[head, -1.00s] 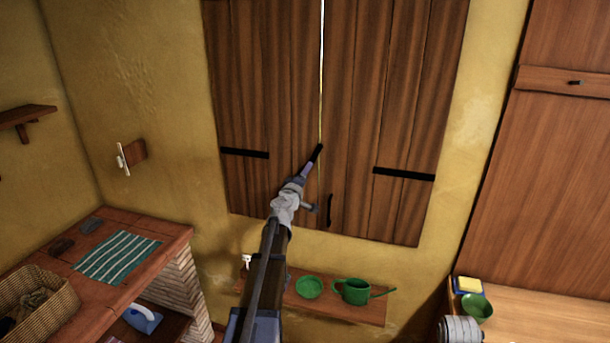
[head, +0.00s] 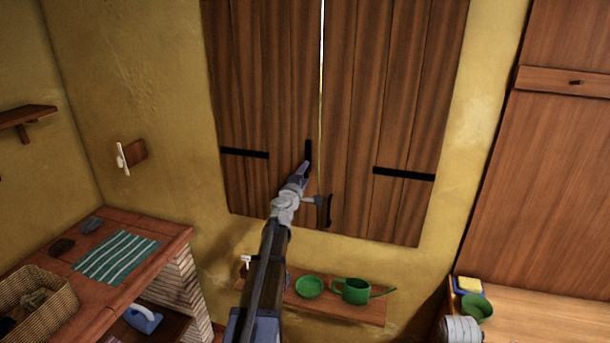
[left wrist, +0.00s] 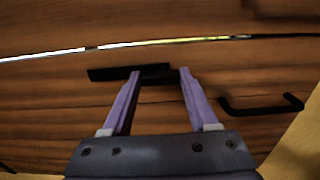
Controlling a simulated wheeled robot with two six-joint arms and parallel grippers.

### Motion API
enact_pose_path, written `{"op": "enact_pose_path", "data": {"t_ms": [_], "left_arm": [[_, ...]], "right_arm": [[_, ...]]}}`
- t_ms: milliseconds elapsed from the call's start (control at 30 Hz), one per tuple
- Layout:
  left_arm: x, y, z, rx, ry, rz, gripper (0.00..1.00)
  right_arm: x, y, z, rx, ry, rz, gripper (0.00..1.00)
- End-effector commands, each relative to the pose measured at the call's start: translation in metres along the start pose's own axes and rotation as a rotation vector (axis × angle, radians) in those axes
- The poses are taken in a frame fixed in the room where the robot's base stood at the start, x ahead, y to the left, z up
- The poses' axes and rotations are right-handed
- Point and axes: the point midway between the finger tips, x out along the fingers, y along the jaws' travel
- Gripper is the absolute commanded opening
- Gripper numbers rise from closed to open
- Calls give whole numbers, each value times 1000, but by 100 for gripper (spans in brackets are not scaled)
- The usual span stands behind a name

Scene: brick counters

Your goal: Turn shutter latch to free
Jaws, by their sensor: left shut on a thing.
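The black shutter latch (head: 309,148) is a short bar on the left wooden shutter (head: 265,90). It stands upright, beside the gap and roughly parallel to it, not across onto the right shutter (head: 385,100). My left gripper (head: 304,167) is at its lower end, shut on it. In the left wrist view the latch (left wrist: 110,73) runs between the two purple fingers of the left gripper (left wrist: 158,74), and part of it sticks out past one finger. The right gripper is not in view.
A black pull handle (head: 330,210) is low on the right shutter, close to my left wrist. A shelf (head: 335,307) below holds a green bowl (head: 309,287) and a green watering can (head: 355,291). A brick counter (head: 180,232) stands at left.

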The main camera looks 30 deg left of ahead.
Motion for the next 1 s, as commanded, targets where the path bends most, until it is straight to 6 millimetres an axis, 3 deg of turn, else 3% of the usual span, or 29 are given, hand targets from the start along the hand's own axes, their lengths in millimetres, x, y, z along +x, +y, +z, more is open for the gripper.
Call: {"op": "enact_pose_path", "data": {"t_ms": [267,300,533,833,1000], "left_arm": [[0,0,-1,-7,2,1,0],[0,0,-1,-7,2,1,62],[0,0,0,-4,1,0,88],[-1,0,0,-3,0,0,90],[-12,0,0,-3,1,0,90]], "right_arm": [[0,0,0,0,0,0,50],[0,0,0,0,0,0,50],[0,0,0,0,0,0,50],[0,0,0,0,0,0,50],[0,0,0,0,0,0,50]]}}
